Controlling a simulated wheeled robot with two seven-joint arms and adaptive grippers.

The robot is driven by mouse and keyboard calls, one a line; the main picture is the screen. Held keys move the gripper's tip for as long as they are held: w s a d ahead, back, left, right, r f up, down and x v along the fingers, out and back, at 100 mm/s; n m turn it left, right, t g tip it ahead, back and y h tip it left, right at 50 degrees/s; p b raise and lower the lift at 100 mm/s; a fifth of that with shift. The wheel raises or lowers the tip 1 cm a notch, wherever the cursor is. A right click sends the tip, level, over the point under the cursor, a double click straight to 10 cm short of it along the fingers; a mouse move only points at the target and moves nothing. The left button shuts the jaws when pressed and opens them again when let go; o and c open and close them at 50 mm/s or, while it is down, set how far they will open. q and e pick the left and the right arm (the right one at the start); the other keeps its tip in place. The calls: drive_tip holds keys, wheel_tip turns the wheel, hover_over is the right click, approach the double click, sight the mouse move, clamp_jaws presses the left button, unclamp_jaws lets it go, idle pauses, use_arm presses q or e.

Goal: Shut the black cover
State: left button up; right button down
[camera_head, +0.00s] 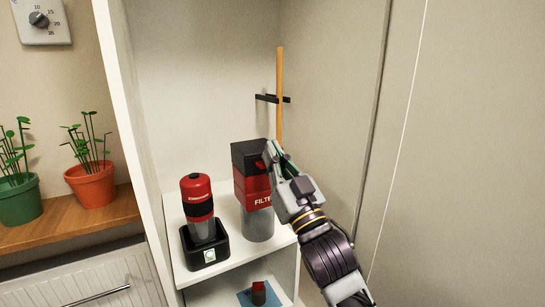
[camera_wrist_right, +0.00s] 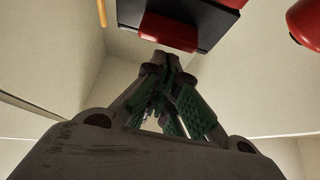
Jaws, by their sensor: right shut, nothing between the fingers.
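A red and black unit marked "FILTE" (camera_head: 254,187) stands on the white shelf, with a clear grey cup below its red body. Its black cover (camera_head: 246,153) is at the top; I cannot tell how far it is open. My right gripper (camera_head: 271,152) is shut and empty, with its tips at the right side of the cover. In the right wrist view the closed fingertips (camera_wrist_right: 167,62) point at a red block (camera_wrist_right: 168,32) below a dark panel (camera_wrist_right: 190,14). I cannot tell whether they touch it. My left gripper is not in view.
A red and black flask (camera_head: 197,197) stands in a black holder (camera_head: 208,246) just left of the unit. A wooden stick (camera_head: 280,85) in a black clip is behind on the right wall. A small red-topped item (camera_head: 258,291) sits on the lower shelf. Potted plants stand at left.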

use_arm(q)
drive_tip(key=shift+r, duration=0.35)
use_arm(e)
drive_tip(key=shift+s+d+f, duration=0.1)
drive_tip(key=shift+f, duration=0.3)
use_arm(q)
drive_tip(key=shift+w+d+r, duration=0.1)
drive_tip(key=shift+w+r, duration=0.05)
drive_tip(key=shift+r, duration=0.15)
use_arm(e)
drive_tip(key=shift+s+d+f, duration=0.1)
drive_tip(key=shift+s+f, duration=0.05)
drive_tip(key=shift+f, duration=0.25)
drive_tip(key=shift+f, duration=0.3)
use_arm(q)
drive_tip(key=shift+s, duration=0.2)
use_arm(e)
drive_tip(key=shift+r, duration=0.15)
